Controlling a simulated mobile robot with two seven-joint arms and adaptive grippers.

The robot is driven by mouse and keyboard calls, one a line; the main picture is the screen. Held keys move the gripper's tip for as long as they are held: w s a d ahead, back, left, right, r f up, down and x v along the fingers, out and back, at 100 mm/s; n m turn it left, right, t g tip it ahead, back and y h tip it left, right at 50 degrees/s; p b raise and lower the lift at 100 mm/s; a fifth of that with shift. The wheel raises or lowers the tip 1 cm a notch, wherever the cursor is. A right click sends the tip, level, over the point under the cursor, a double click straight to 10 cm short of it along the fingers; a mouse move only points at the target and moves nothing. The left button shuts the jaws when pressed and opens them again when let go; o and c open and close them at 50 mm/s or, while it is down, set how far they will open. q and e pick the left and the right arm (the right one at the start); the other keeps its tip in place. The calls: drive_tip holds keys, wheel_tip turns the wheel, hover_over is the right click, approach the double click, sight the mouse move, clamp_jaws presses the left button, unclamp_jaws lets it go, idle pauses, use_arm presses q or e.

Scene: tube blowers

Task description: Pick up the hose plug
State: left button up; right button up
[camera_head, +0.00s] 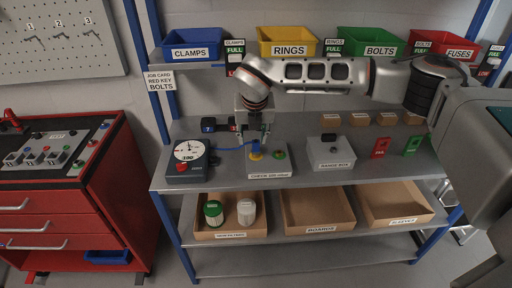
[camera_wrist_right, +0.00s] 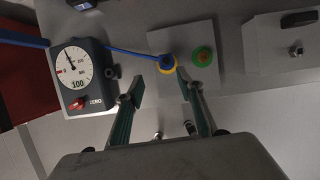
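The hose plug (camera_head: 255,154) is blue with a yellow ring around its base, on the grey check-air-now plate (camera_head: 284,172). A blue hose (camera_head: 230,149) runs to it from the dial gauge box (camera_head: 186,161). In the right wrist view the plug (camera_wrist_right: 167,63) lies just beyond and between the lines of the fingertips. My right gripper (camera_head: 255,143) points down right over the plug. Its fingers (camera_wrist_right: 160,83) are apart, with nothing seen gripped between them. Exact contact with the plug cannot be told. My left gripper is not in view.
A green ring with a red-orange centre (camera_head: 279,155) sits just right of the plug. The range box (camera_head: 330,155) stands farther right. Labelled bins (camera_head: 288,44) line the shelf above. Cardboard trays (camera_head: 316,209) sit on the shelf below. A red cabinet (camera_head: 70,190) is at left.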

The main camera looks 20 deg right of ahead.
sight(256, 143)
drive_tip(key=shift+w+d+r, duration=0.15)
drive_tip(key=shift+w+d, duration=0.1)
drive_tip(key=shift+d, duration=0.2)
drive_tip(key=shift+w+d+f, duration=0.1)
drive_tip(key=shift+w+f, duration=0.1)
drive_tip(key=shift+f, duration=0.15)
drive_tip(key=x, duration=0.6)
drive_tip(key=shift+w+d+f, duration=0.1)
drive_tip(key=shift+d+f, duration=0.2)
drive_tip(key=shift+d, duration=0.05)
clamp_jaws()
